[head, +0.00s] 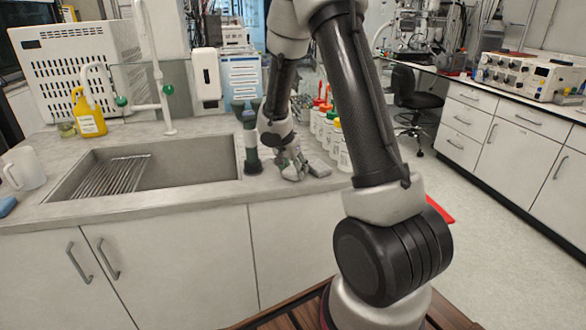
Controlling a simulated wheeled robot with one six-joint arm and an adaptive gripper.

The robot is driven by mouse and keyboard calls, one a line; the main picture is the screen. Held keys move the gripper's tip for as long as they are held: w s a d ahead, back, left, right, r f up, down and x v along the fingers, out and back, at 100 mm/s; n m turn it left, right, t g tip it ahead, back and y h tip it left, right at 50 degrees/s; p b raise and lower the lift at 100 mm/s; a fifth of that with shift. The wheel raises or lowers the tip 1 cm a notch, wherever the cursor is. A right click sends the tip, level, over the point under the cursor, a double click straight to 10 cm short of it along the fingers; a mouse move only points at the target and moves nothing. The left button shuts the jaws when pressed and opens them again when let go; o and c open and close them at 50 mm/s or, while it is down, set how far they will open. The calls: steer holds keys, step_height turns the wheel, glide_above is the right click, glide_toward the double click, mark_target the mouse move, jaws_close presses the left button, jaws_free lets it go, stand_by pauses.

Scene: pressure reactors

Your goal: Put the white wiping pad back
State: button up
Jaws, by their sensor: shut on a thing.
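My gripper (290,168) is low over the counter, to the right of the sink, with its fingers pointing down. It is shut on a small pale thing at its fingertips, which looks like the white wiping pad; the fingers hide most of it, and I cannot tell whether it touches the counter. A flat pale grey piece (319,168) shows just right of the fingers; its outline is too small to make out clearly.
The sink (200,158) with a wire rack (112,175) lies left of my gripper. A dark green bottle (250,150) stands close on its left, several white bottles (333,138) behind right. A blue pad (7,206) and a clear jug (24,168) are far left.

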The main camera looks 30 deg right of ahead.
steer(key=o, duration=1)
steer(key=shift+f, duration=0.1)
steer(key=shift+o, duration=0.3)
steer(key=shift+r, duration=0.3)
steer(key=s+a+r+n, duration=0.1)
steer(key=s+r, duration=0.3)
steer(key=r, duration=0.5)
steer(key=s+a+r+n, duration=0.1)
steer(key=s+a+r, duration=0.1)
steer(key=s+r, duration=0.45)
steer(key=s+a+r+n+t+y, duration=0.1)
steer(key=s+n, duration=0.4)
steer(key=s, duration=0.5)
steer(key=s+a+r+n+t+y, duration=0.1)
steer(key=s+r+n, duration=0.4)
steer(key=s, duration=0.5)
steer(key=shift+s+a+r+y, duration=0.15)
steer(key=shift+a+r+y, duration=0.45)
steer(key=shift+r+y, duration=0.25)
